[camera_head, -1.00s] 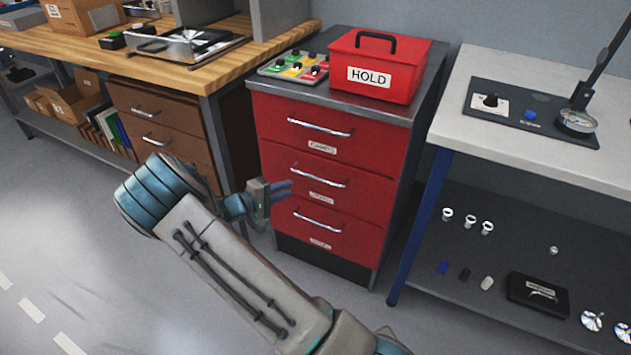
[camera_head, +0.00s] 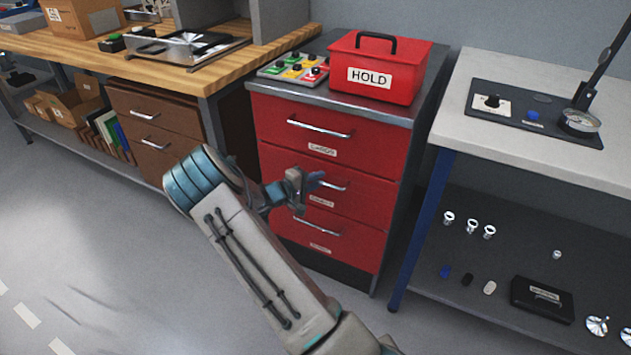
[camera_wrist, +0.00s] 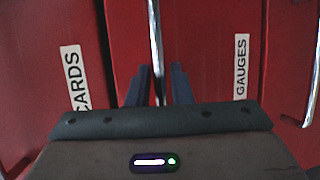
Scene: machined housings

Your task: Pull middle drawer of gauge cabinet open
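The gauge cabinet (camera_head: 399,190) is red with a grey top and three drawers, all flush with its front. The middle drawer (camera_head: 370,192) has a silver bar handle (camera_head: 335,186), partly hidden by my gripper (camera_head: 316,182) in the head view. In the wrist view the handle (camera_wrist: 155,40) runs upright between the two dark fingers of my gripper (camera_wrist: 160,84). The fingers stand apart, one on each side of the bar, with gaps visible. The middle drawer's label (camera_wrist: 241,66) reads GAUGES. The top drawer's label (camera_wrist: 74,78) reads CARDS.
A red HOLD box (camera_head: 381,68) and a button panel (camera_head: 295,70) sit on the cabinet. The bottom drawer's handle (camera_head: 317,228) is just below my gripper. A wooden bench (camera_head: 225,75) stands left, a white-topped table (camera_head: 545,150) right. Floor in front is clear.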

